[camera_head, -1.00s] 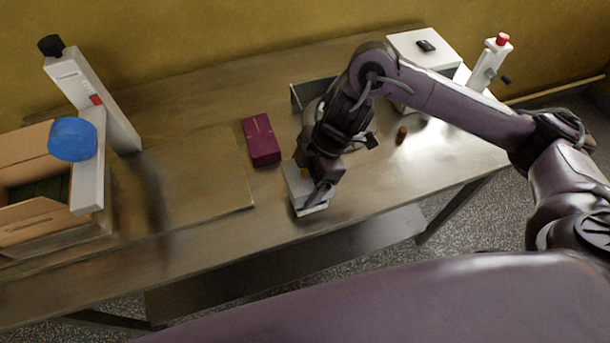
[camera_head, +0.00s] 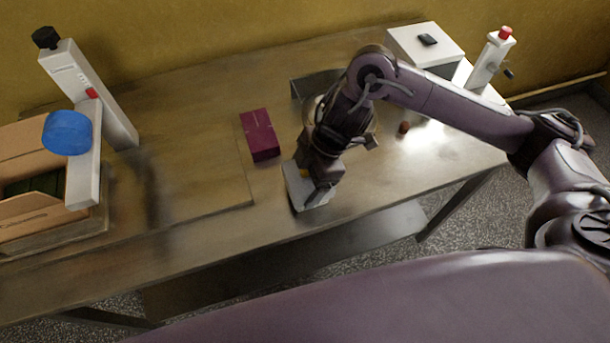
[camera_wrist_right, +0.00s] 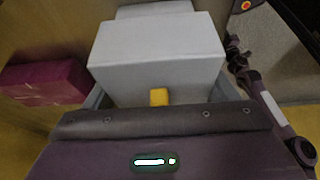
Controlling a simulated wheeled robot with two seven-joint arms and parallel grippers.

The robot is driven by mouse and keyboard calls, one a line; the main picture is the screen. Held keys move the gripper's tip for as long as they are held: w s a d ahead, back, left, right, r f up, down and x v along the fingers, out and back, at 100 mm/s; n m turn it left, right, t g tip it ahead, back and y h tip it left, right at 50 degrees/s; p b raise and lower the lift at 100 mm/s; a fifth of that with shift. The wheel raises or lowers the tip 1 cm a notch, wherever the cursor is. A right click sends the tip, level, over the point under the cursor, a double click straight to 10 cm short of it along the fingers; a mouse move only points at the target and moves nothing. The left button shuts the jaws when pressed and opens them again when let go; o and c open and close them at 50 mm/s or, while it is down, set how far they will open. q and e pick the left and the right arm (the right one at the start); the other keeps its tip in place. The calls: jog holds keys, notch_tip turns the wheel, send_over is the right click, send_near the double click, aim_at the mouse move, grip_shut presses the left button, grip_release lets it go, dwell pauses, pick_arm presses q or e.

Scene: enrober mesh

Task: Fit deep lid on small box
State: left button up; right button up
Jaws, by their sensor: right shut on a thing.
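My right gripper (camera_head: 316,192) is low over the front middle of the table in the head view, shut on a pale grey-white box-shaped piece, which I take to be the deep lid (camera_wrist_right: 155,55). In the right wrist view its fingers lie on either side of this piece, and a small yellow block shows at its near edge. Another pale piece (camera_wrist_right: 160,9) shows just beyond it, perhaps the small box; whether the two touch or fit together I cannot tell. In the head view the gripper partly hides the pale pieces. My left gripper is not in view.
A closed maroon box (camera_head: 260,135) lies just left of the gripper. An open cardboard carton (camera_head: 40,219) and a white stand with a blue disc (camera_head: 67,132) are at the left. A small brown object (camera_head: 404,128) and a white machine (camera_head: 426,48) are to the right.

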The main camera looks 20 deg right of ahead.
jog(key=shift+f+b, duration=0.85)
jog(key=shift+f, duration=0.8)
dwell(0.5)
jog(key=o, duration=0.9)
jog(key=v, duration=0.8)
jog(key=shift+f, duration=0.1)
